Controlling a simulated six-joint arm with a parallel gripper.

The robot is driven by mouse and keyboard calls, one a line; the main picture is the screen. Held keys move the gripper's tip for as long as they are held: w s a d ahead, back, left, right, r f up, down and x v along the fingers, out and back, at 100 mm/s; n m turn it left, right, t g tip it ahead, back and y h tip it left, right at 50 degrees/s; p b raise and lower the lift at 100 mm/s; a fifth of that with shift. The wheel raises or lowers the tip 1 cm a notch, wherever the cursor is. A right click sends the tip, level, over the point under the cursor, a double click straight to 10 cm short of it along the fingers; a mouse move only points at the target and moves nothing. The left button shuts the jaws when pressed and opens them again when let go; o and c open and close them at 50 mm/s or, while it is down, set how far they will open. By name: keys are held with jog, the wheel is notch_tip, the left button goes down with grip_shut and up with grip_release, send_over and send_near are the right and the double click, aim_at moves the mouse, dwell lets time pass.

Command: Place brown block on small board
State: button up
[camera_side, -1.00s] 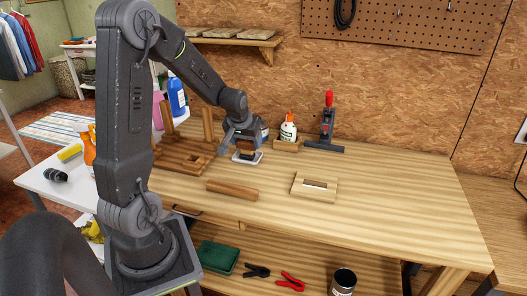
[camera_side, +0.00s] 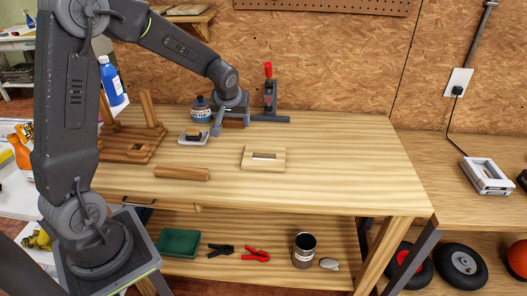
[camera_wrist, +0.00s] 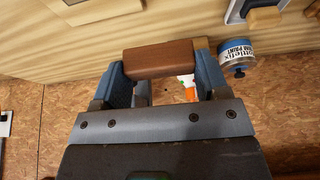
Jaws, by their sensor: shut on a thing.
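My gripper (camera_side: 232,122) is shut on the brown block (camera_wrist: 160,58), which lies crosswise between its blue-grey fingers in the wrist view. In the side view the block (camera_side: 236,124) shows low in the gripper, near the back of the workbench. I cannot tell its exact height above the bench. A small pale board (camera_side: 250,163) with a rectangular slot lies flat on the bench, nearer the front and to the right of my gripper. In the wrist view a piece of the pale board (camera_wrist: 104,10) shows at the top edge. The board carries nothing.
A white tray (camera_side: 181,138) with a dark and yellow thing, a paint can (camera_side: 201,113), a red-handled clamp (camera_side: 269,98) and a brown wooden stand (camera_side: 125,152) are around my gripper.

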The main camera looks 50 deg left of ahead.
send_over(264, 155)
jog(key=d, duration=0.1)
jog(key=f, duration=0.3)
jog(key=s+f, duration=0.1)
jog(key=f, duration=0.1)
jog(key=shift+f, duration=0.2)
jog(key=shift+w+f, duration=0.1)
jog(key=shift+f, duration=1.9)
jog(key=shift+f, duration=0.15)
jog(key=o, duration=0.9)
